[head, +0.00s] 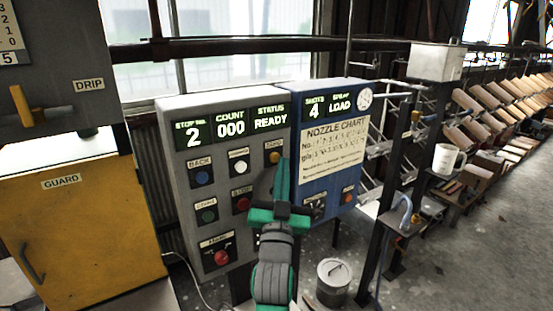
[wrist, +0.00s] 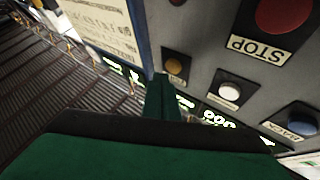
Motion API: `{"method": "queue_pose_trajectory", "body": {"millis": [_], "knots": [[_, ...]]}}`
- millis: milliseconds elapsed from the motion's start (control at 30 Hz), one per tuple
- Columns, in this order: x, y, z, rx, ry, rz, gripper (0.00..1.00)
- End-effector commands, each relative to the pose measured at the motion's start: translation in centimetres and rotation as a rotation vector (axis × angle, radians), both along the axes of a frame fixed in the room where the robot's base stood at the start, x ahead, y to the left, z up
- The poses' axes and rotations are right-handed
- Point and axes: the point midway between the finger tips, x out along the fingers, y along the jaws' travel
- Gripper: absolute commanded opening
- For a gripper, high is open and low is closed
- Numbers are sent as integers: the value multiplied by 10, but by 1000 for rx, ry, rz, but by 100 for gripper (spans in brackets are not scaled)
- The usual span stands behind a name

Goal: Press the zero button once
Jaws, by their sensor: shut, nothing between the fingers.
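The zero button (head: 275,157) appears to be the amber button at the upper right of the grey control panel (head: 182,180); its label is too small to read surely. An amber button (wrist: 174,65) also shows in the wrist view, just right of the fingertips. My gripper (head: 282,165) is shut and empty, its green fingers pointing up beside the amber button in the head view. In the wrist view the shut fingers (wrist: 162,80) point toward the panel. I cannot tell whether they touch it. The panel's display (head: 231,123) reads stop no. 2, count 000, status READY.
Nearby are a white button (head: 239,168), a blue button (head: 202,178), a green button (head: 208,216), and a red button (head: 243,204), marked STOP in the wrist view (wrist: 283,10). A blue panel (head: 335,190) with a nozzle chart adjoins on the right. A yellow guard cabinet (head: 80,240) stands left.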

Motion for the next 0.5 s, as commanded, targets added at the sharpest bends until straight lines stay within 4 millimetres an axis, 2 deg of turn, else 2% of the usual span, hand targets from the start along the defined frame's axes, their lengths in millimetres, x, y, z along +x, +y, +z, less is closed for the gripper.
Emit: {"method": "queue_pose_trajectory", "body": {"millis": [200, 500], "knots": [[-2, -2, 0, 0, -1, -2, 0], [-22, -17, 0, 0, -1, -2, 0]]}}
